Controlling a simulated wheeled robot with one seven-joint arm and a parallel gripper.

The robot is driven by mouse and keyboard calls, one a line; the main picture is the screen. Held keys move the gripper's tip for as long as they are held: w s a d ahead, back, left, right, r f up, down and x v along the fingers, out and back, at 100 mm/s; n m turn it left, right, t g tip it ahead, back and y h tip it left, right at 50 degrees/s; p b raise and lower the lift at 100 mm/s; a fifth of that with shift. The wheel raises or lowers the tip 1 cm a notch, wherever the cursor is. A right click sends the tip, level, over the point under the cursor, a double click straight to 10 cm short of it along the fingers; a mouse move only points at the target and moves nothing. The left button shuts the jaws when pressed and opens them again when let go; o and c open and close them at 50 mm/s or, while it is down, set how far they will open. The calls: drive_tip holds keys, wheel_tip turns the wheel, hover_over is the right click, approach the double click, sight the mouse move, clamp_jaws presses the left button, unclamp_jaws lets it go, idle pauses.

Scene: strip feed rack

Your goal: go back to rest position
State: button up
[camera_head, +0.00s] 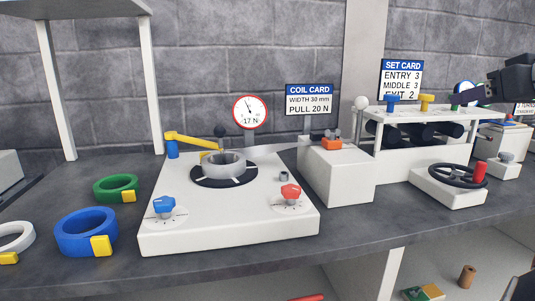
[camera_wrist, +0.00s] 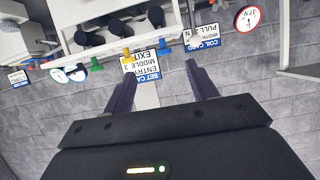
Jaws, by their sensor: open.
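My gripper (camera_head: 468,97) is at the right edge of the head view, dark, in front of the far right of the feed rack. In the wrist view its two dark fingers stand apart with nothing between them (camera_wrist: 160,64), only the grey wall and cards behind. It is open and empty. The wrist picture is upside down, with the rack (camera_wrist: 70,45) and its black rollers at the top left. In the head view the white rack (camera_head: 445,115) carries blue and yellow knobs on top.
A white coil machine (camera_head: 228,236) stands on the dark bench with a dial reading 17 N (camera_head: 250,111). Blue (camera_head: 70,235), green (camera_head: 103,188) and white (camera_head: 14,243) rings lie at left. A black handwheel (camera_head: 458,173) is at right. A post (camera_head: 362,60) rises behind.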

drive_tip(key=s+a+f+m+g+y, duration=0.1)
drive_tip(key=s+a+f+g, duration=0.2)
drive_tip(key=a+f, duration=0.7)
drive_tip(key=s+a+f+m+g, duration=0.1)
drive_tip(key=s+a+f+g, duration=0.15)
drive_tip(key=a+f, duration=0.75)
drive_tip(key=s+a+f+g+h, duration=0.1)
drive_tip(key=s+a+f, duration=0.2)
drive_tip(key=s+f, duration=0.2)
drive_tip(key=s+a+f+g+h, duration=0.1)
drive_tip(key=s+a+f, duration=0.2)
drive_tip(key=f, duration=0.8)
drive_tip(key=shift+s+a+f+n+h, duration=0.15)
drive_tip(key=shift+s+a+n+h, duration=0.2)
drive_tip(key=shift+s, duration=0.8)
drive_tip(key=shift+d, duration=0.15)
